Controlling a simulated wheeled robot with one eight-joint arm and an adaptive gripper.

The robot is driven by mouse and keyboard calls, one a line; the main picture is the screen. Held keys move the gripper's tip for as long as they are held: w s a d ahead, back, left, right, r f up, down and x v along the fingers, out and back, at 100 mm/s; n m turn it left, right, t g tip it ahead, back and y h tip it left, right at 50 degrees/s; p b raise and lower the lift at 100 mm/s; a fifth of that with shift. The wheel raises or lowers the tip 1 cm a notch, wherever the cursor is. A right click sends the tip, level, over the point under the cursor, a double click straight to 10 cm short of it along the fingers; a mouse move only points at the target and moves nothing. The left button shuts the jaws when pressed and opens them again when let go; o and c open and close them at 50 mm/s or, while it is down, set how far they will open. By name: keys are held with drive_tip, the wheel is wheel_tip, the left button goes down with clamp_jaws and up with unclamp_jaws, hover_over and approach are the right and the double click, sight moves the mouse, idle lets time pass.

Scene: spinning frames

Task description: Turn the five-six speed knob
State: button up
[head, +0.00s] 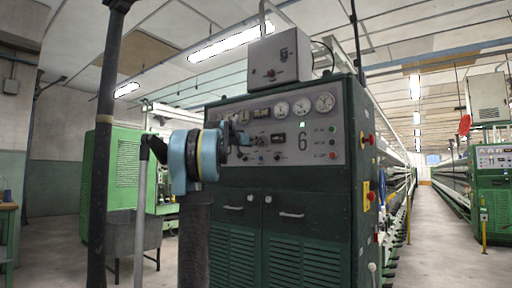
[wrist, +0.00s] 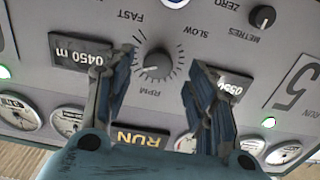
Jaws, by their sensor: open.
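The speed knob (wrist: 157,64) is a round dark knob in a tick-marked dial labelled RPM, SLOW and FAST on the grey panel, upside down in the wrist view. My gripper (wrist: 163,56) is open, with one finger on each side of the knob in the picture. I cannot tell whether either finger touches it. In the head view my gripper (head: 234,138) is at the left part of the control panel (head: 345,143), and the knob cannot be made out there.
Digital counters (wrist: 84,53) and (wrist: 222,87) flank the dial. A METRES knob (wrist: 262,16) is at the upper right. Round gauges (head: 303,106) line the panel top. A dark post (head: 104,120) stands at the left. The aisle (head: 432,225) on the right is clear.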

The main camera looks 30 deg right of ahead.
drive_tip(key=shift+x, duration=1.95)
drive_tip(key=c, duration=1.1)
